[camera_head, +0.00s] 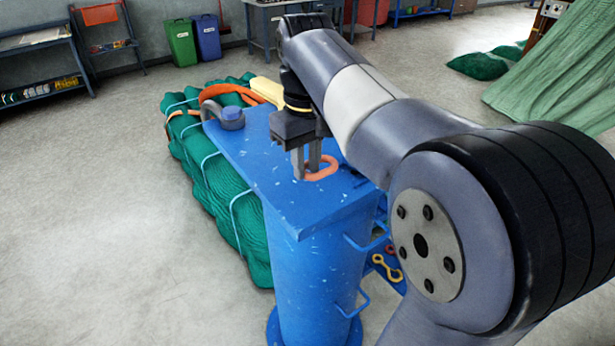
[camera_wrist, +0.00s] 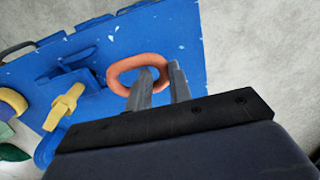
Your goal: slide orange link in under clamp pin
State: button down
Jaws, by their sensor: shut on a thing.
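The orange link (camera_head: 322,172) is an oval ring lying flat at or just above the blue bench top (camera_head: 262,165). My gripper (camera_head: 306,174) is shut on one side of its rim. In the wrist view the fingers (camera_wrist: 161,78) pinch the right end of the link (camera_wrist: 121,84), and its other end points left. A blue clamp-like fitting (camera_wrist: 80,68) with a yellow cross handle (camera_wrist: 63,106) stands left of the link, apart from it. I cannot make out the pin's tip or the gap under it. In the head view my gripper and arm hide this fitting.
A grey-blue capped post (camera_head: 231,118) and a grey shackle stand at the far left of the bench top. Green bundled net (camera_head: 215,185) lies along its left side. The near bench top is clear.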

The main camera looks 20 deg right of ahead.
aim_at(307, 195)
jog(key=shift+f+p, duration=0.45)
jog(key=shift+f, duration=1.8)
jog(key=shift+f, duration=0.1)
jog(key=shift+f, duration=0.15)
jog(key=c, duration=1.3)
grip_release()
jog(key=shift+f+b, duration=0.1)
jog(key=shift+b, duration=0.45)
